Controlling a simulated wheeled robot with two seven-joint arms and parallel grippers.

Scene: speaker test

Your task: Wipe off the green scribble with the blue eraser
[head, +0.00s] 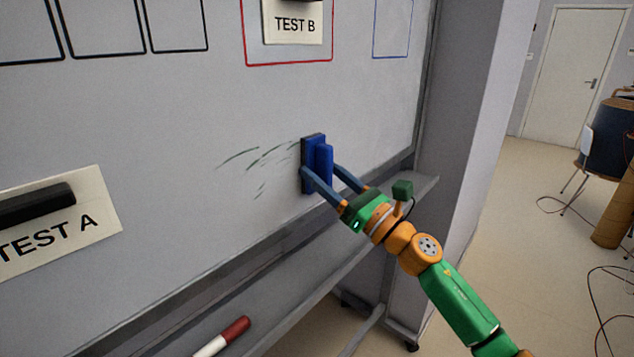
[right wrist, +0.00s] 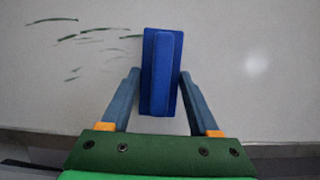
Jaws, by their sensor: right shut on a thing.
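The blue eraser (head: 312,160) is upright with its face at the whiteboard (head: 150,125), at the right end of the green scribble. My right gripper (head: 320,170) is shut on the eraser's raised grip. In the right wrist view the eraser (right wrist: 161,72) stands between the two fingers (right wrist: 158,88). The green scribble (head: 262,157) is several thin, broken strokes just left of the eraser. The strokes (right wrist: 88,35) also show at the upper left of the right wrist view. Whether the eraser hides more strokes I cannot tell. My left gripper is not in view.
A TEST A card with a black bar (head: 60,225) is at the lower left, and a TEST B card (head: 295,27) is at the top. A red-and-white marker (head: 222,338) is low by the tray ledge (head: 330,265). Floor, door and chair are at right.

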